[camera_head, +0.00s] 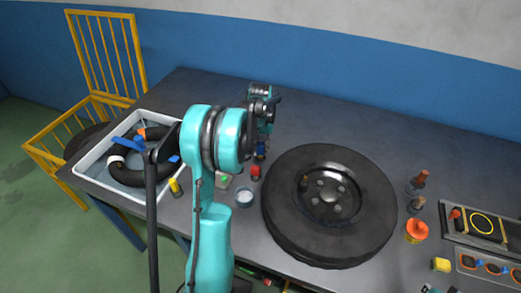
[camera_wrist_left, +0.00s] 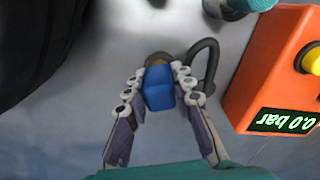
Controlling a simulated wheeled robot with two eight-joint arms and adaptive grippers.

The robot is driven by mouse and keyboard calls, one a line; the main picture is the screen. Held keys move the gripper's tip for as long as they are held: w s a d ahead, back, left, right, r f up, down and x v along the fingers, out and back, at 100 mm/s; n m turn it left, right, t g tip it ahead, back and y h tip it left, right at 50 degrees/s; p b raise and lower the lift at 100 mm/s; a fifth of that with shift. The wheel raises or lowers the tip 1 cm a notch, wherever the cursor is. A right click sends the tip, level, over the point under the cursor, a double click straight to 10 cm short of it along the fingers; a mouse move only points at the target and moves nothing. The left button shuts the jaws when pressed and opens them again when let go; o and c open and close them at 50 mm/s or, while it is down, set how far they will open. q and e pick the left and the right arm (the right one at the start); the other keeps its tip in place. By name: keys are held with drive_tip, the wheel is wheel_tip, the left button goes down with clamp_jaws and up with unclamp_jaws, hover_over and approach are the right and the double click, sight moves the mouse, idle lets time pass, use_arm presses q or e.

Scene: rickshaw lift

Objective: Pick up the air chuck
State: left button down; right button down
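The air chuck (camera_wrist_left: 158,88) is a small blue piece with a brass-coloured end in the left wrist view. A black hose (camera_wrist_left: 207,62) curves beside it. My left gripper (camera_wrist_left: 160,74) has its two fingers on either side of the chuck, with the tips very close to it. I cannot tell whether they press on it. In the head view my left gripper (camera_head: 262,135) is over the middle of the bench, largely hidden by my teal arm, with a small blue patch below it. My right gripper is not clearly visible.
An orange gauge box (camera_wrist_left: 255,75) reading 0.0 bar stands right of the chuck. A large black tyre (camera_head: 290,222) lies on the bench just right of my left arm. A white basin (camera_head: 88,165) holds a black ring. Tools and parts crowd the bench's right end.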

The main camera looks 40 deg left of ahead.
sight(259, 145)
idle(0.3)
use_arm(q)
drive_tip(key=r+p, duration=0.1)
drive_tip(key=r, duration=0.1)
drive_tip(key=s+r+p, duration=0.1)
drive_tip(key=r, duration=0.2)
drive_tip(key=shift+d, duration=0.15)
drive_tip(key=s+d+r+p, duration=0.3)
drive_tip(key=s+r, duration=0.3)
drive_tip(key=s, duration=0.4)
drive_tip(key=shift+s, duration=0.2)
